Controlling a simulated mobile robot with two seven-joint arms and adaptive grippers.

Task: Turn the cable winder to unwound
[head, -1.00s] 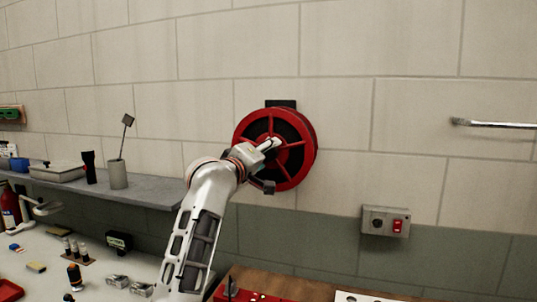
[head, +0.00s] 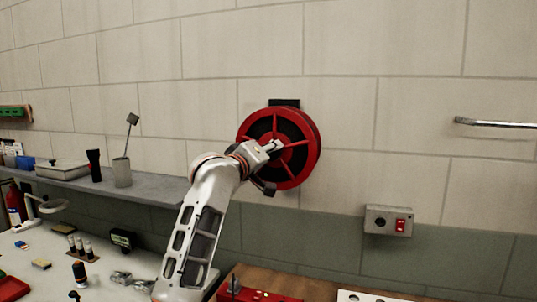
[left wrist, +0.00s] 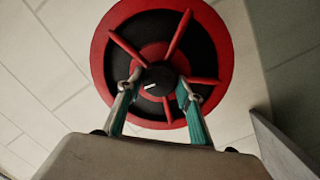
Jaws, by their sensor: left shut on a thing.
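The cable winder (head: 296,178) is a red reel with several red spokes over a black inside, mounted on the wall on a dark bracket. It also shows in the left wrist view (left wrist: 220,52), with a dark hub knob (left wrist: 158,82) bearing a short white mark at its centre. My left gripper (head: 273,147) is at the reel's hub. In the left wrist view its two teal-padded fingers (left wrist: 158,92) stand on either side of the hub knob, shut on it. In the head view the arm hides the reel's lower left. My right gripper is not in view.
A grey wall box (head: 388,220) with a red switch is below right of the reel. A metal rail (head: 495,123) is at the far right. A grey shelf (head: 150,188) with a cup and a tray runs along the left. A workbench with small tools lies below.

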